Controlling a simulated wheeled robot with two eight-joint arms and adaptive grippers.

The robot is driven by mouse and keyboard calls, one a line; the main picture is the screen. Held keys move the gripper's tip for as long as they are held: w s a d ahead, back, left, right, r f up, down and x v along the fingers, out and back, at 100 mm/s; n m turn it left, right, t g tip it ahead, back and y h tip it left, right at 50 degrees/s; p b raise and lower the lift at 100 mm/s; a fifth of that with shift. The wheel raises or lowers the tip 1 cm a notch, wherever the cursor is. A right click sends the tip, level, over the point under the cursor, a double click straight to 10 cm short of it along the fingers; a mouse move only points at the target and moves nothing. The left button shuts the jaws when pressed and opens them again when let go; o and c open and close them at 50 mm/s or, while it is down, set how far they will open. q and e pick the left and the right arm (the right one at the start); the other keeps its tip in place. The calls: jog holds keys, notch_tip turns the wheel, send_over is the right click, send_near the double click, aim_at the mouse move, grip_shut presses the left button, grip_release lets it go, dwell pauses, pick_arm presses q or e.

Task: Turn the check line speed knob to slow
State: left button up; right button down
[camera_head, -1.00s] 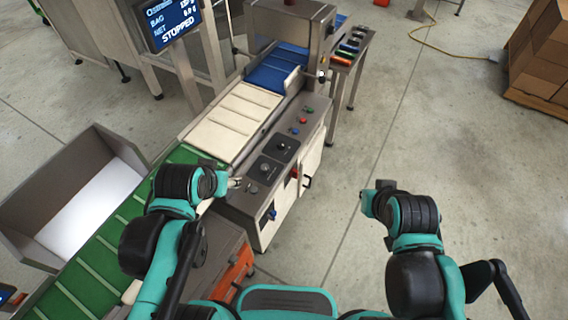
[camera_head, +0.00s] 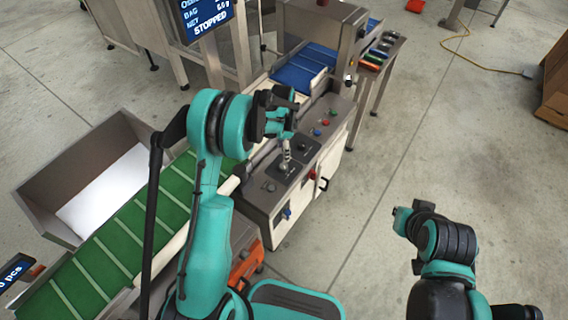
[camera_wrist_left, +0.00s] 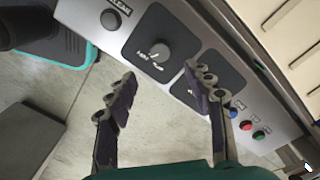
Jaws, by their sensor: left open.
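The weigher's control panel (camera_head: 262,195) carries two dark square plates with knobs. In the left wrist view, one round grey knob (camera_wrist_left: 157,52) sits on a plate (camera_wrist_left: 136,38) with small white lettering, and a light pointer mark shows on it. The second plate (camera_wrist_left: 232,68) is partly covered by a finger, and its knob is mostly hidden. I cannot read which plate is the speed one. My left gripper (camera_head: 286,160) is above the panel, with its fingers (camera_wrist_left: 165,100) open and empty. My right arm's end (camera_head: 402,219) hangs over bare floor; its fingers cannot be made out.
Blue, red and green buttons (camera_wrist_left: 246,125) line the panel. A green belt (camera_head: 130,232) and grey bin (camera_head: 75,165) lie left. A display (camera_head: 207,20) reads STOPPED.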

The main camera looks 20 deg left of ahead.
aim_at(284, 165)
pick_arm(q)
notch_tip(284, 165, down, 9)
jog(key=shift+d+f+b, duration=0.1)
jog(key=shift+f+b, duration=0.1)
jog(key=shift+b, duration=0.95)
jog(key=shift+c, duration=0.2)
jog(key=c, duration=1.1)
